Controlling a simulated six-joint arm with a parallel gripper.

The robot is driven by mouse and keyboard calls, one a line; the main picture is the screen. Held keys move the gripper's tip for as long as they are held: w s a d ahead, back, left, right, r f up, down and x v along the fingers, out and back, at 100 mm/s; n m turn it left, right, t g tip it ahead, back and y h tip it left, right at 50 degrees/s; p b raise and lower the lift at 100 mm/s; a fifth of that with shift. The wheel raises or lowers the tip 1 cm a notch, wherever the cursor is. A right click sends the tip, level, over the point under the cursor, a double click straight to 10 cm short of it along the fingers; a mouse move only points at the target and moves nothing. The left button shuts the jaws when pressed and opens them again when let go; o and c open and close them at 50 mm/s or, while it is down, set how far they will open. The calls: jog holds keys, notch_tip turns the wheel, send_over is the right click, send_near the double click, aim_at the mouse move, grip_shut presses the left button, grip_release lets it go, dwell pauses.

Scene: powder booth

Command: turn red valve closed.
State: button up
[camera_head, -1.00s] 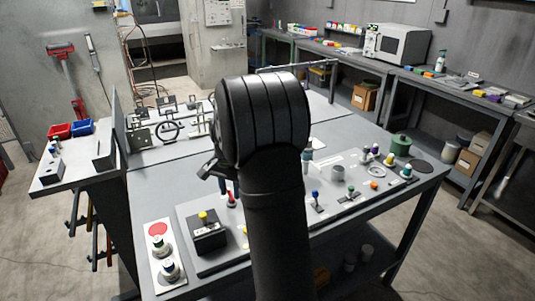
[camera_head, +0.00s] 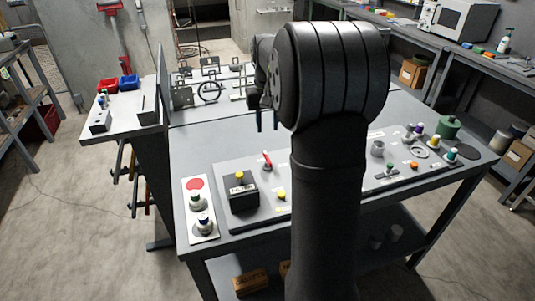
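The red valve (camera_head: 267,161) is a small red lever handle on a grey fitting. It stands on the grey panel (camera_head: 225,170) on the table, behind and right of a black box with a yellow knob. The lever looks upright or slightly tilted, and it is too small to tell its exact turn. My gripper (camera_head: 267,127) points down, with its two thin fingers apart and nothing between them. In the picture it is just above the red valve, with a gap between the fingertips and the lever. I cannot tell the depth between them. My arm hides the middle of the panel.
The black box (camera_head: 242,193) with its yellow knob stands close to the valve. A white plate (camera_head: 198,234) with a red disc and knobs is at the left. Upright metal fixtures (camera_head: 210,92) stand behind.

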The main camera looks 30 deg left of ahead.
aim_at(267, 157)
notch_tip(267, 157, down, 12)
jog(key=shift+r, duration=0.1)
jog(key=shift+c, duration=0.4)
